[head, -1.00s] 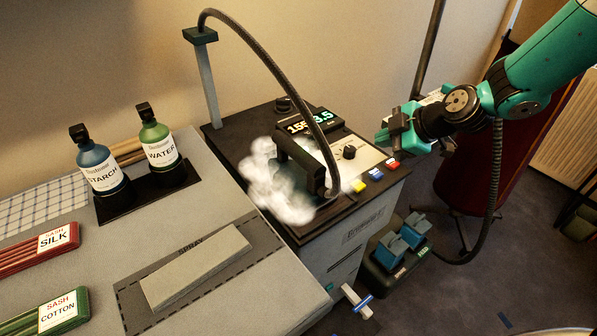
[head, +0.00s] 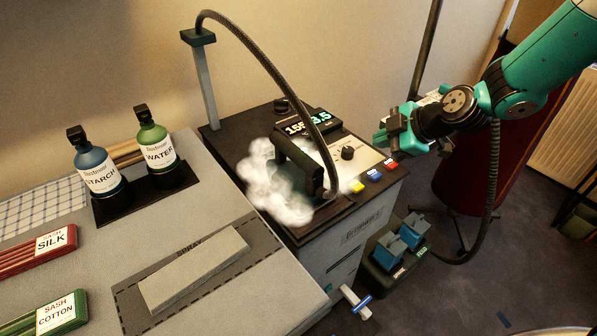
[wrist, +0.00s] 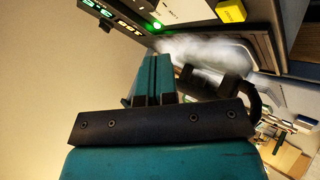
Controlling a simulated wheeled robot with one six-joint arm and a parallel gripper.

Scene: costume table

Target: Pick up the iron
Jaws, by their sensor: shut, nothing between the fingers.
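The iron (head: 302,166) stands on the dark top of the steam station, its black handle showing and its lower part hidden by white steam. A ribbed hose runs from it up to a post. My gripper (head: 384,138) is shut and empty, to the right of the iron and apart from it, above the station's right side by the control panel. In the wrist view my shut gripper fingers (wrist: 154,80) point toward the steam, and a dark handle, likely the iron's (wrist: 210,86), shows just right of them.
The steam station (head: 345,240) has a lit display (head: 308,122) and coloured buttons. The hose (head: 262,50) arches over it. STARCH (head: 98,172) and WATER (head: 157,150) bottles stand at left. Blue pedals (head: 402,240) are on the floor.

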